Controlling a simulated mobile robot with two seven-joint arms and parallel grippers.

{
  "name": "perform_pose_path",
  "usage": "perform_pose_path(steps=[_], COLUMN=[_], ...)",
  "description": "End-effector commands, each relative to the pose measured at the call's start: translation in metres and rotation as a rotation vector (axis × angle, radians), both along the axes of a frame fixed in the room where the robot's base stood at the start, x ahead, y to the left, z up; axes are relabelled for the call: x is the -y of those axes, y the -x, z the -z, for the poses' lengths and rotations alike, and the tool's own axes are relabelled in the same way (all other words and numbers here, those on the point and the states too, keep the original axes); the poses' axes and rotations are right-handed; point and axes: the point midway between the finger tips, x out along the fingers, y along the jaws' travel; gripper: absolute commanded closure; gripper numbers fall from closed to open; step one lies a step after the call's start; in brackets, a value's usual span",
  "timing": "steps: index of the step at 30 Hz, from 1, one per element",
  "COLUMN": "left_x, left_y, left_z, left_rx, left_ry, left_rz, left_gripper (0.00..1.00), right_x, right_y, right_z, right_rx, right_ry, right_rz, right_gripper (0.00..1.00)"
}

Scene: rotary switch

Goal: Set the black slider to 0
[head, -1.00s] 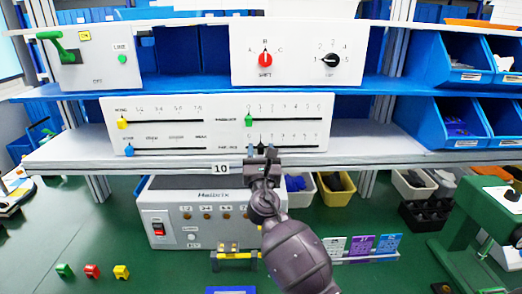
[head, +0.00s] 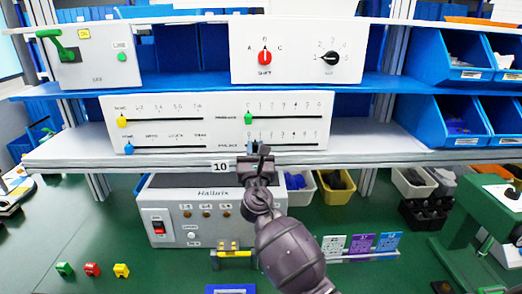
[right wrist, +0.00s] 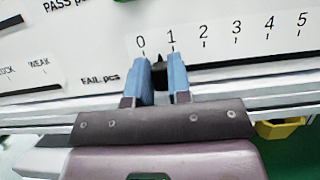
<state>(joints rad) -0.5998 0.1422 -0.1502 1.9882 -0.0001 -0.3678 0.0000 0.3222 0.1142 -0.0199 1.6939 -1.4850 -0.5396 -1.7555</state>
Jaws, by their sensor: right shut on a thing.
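The black slider (right wrist: 159,68) sits on the lower right scale of the white slider panel (head: 215,135). In the right wrist view its tip stands between the 0 and 1 marks. My right gripper (head: 257,148) reaches up to the panel from below. Its two blue fingers are shut on the slider, one on each side, as the right wrist view shows (right wrist: 161,77). In the head view the fingers mostly hide the slider. My left gripper is not in view.
A green slider (head: 248,118) is just above on the upper right scale. Yellow (head: 122,121) and blue (head: 129,148) sliders sit at the left. The shelf edge (head: 120,165) runs below the panel. Blue bins (head: 450,122) stand at the right.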

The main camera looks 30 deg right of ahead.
Motion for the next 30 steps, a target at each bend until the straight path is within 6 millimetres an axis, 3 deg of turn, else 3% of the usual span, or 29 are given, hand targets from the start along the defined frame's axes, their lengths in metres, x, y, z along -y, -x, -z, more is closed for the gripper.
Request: perform_pose_path(steps=[3, 11, 12, 17, 26, 30], left_x=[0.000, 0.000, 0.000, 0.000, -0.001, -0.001], left_y=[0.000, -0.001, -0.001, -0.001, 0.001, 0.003], left_z=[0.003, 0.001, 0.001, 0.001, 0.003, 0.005], left_rx=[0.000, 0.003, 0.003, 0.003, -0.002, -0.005], left_ry=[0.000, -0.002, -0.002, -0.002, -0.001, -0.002], left_rz=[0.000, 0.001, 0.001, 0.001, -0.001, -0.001], left_gripper=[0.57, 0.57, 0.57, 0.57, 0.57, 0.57], right_x=[-0.016, -0.019, -0.019, -0.019, -0.018, -0.023], right_y=[-0.008, -0.008, -0.008, -0.008, -0.006, 0.004], right_z=[0.000, -0.001, -0.001, -0.001, 0.000, 0.006], right_rx=[0.002, 0.002, 0.002, 0.002, 0.001, 0.000], right_ry=[-0.002, 0.000, 0.000, 0.000, -0.001, 0.000], right_rz=[-0.004, -0.005, -0.006, -0.005, -0.003, -0.002], right_gripper=[1.00, 1.00, 0.77, 0.55, 0.55, 0.55])
